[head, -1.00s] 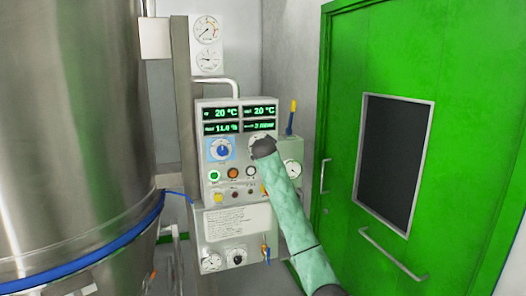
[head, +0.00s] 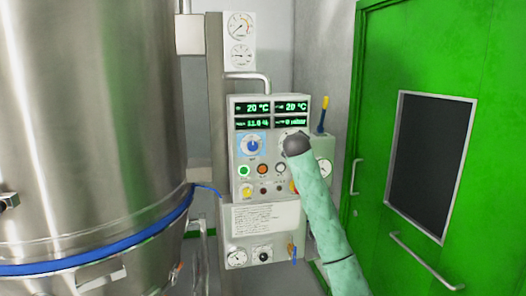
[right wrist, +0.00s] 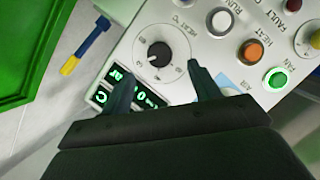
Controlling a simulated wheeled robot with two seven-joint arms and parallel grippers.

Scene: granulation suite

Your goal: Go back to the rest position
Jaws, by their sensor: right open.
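My right arm comes up from the lower right in the head view, and its dark end (head: 297,145) is in front of the grey control panel (head: 236,195), covering the right-hand knob. In the right wrist view my right gripper (right wrist: 158,72) is open, its two dark fingers apart with nothing between them. The black HEAT knob (right wrist: 158,54) lies just beyond the fingertips, and I cannot tell whether they touch it. The lit displays (right wrist: 112,86) are partly hidden by a finger. My left gripper is not in view.
A large steel vessel (head: 90,130) with a blue band fills the left. A green door (head: 375,130) with a dark window and handles stands at the right. A yellow-and-blue lever (head: 323,113) rises beside the panel. Gauges (head: 239,40) are mounted above.

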